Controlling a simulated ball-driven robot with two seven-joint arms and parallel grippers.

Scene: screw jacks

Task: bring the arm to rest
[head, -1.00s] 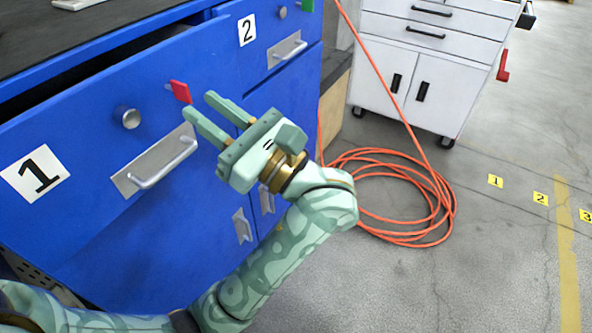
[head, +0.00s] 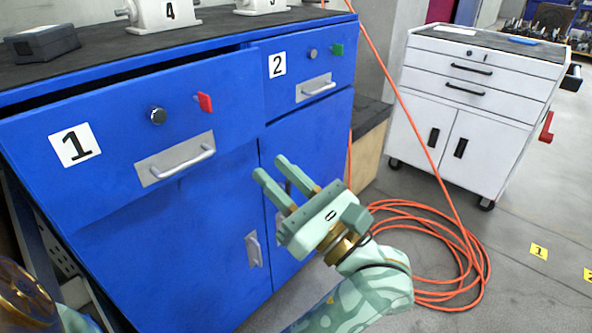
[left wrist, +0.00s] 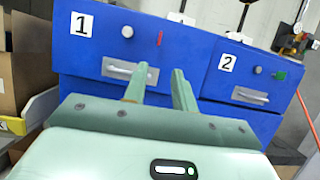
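My left gripper (head: 272,186) is in the head view, in front of the blue cabinet (head: 70,215). Its two fingers are apart with nothing between them. No contact with the cabinet shows. Drawer 1 (head: 225,82) has a bar handle (head: 180,166), a round knob and a red tab (head: 204,102). A dark gap shows above it. Drawer 2 (head: 335,65) has a green tab (head: 337,49). My right gripper is not in view.
Jacks, one marked 4 (head: 164,14), and a dark box (head: 42,43) stand on the cabinet top. A coiled orange hose (head: 470,262) lies on the floor at right. A white tool cart (head: 478,110) stands behind it. Floor at the lower right is open.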

